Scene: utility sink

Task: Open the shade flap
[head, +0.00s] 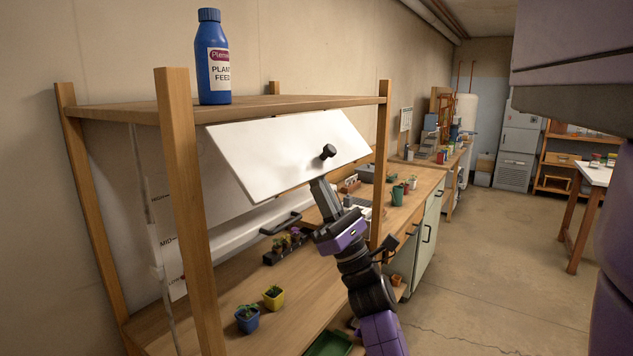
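The shade flap (275,150) is a white panel below the upper wooden shelf. It is tilted, with its lower edge swung out from the rack. A black knob (328,151) sticks out near its lower right part. My gripper (319,184) is just below the knob, its tip at the flap's lower edge. I cannot tell whether it touches the edge or is a little apart from it. The finger gap is not clear from this side, and nothing is seen held.
A blue plant feed bottle (212,60) stands on the upper shelf (270,106). A wooden post (185,200) is at left. Potted seedlings in blue (247,319) and yellow (273,297) pots and a black seedling tray (285,246) sit on the bench. Open floor (490,260) lies to the right.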

